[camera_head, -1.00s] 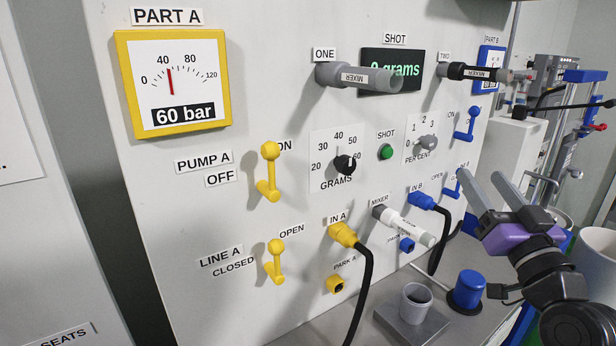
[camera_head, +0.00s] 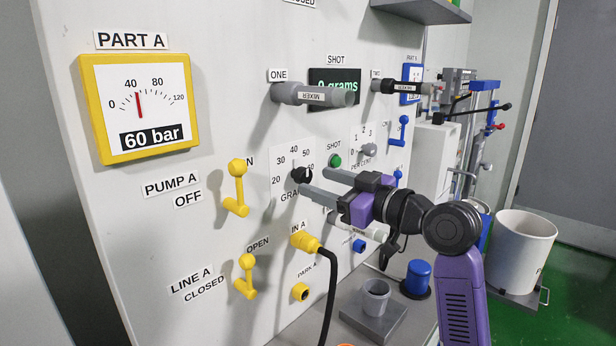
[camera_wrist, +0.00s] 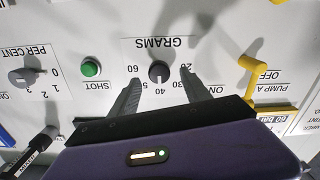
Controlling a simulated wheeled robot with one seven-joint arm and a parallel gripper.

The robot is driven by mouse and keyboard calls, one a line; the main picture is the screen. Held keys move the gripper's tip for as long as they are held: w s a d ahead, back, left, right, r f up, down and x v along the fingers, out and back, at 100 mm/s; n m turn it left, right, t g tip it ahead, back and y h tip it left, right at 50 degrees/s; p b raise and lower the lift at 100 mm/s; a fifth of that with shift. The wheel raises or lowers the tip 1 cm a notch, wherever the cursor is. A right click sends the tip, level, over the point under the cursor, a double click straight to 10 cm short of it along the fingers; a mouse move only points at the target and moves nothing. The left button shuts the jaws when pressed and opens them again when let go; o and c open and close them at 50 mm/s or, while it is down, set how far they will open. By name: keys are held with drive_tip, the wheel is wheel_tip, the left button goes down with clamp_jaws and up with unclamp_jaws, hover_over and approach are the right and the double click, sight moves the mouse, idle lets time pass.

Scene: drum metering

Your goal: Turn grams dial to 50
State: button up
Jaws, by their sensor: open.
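The grams dial (camera_head: 301,175) is a small black knob on the white panel, with numbers from 20 to 60 around it. It also shows in the wrist view (camera_wrist: 158,71), upside down above the GRAMS label's opposite side. Its exact setting is too small to read surely. My gripper (camera_head: 313,181) is open and empty in front of the panel. In the wrist view my two fingers (camera_wrist: 160,78) reach toward the panel, one on each side of the dial, with gaps between them and the knob. In the head view they cover part of the GRAMS label.
A green SHOT button (camera_head: 334,161) and a grey per cent dial (camera_head: 368,150) sit right of the grams dial. Yellow levers (camera_head: 237,187) stick out at left. A grey mixer tube (camera_head: 315,95) juts out above. A black cable hangs from IN A (camera_head: 306,242).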

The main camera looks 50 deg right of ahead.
sight(307, 178)
drive_tip(key=shift+w, duration=1.8)
drive_tip(key=shift+p, duration=0.3)
clamp_jaws()
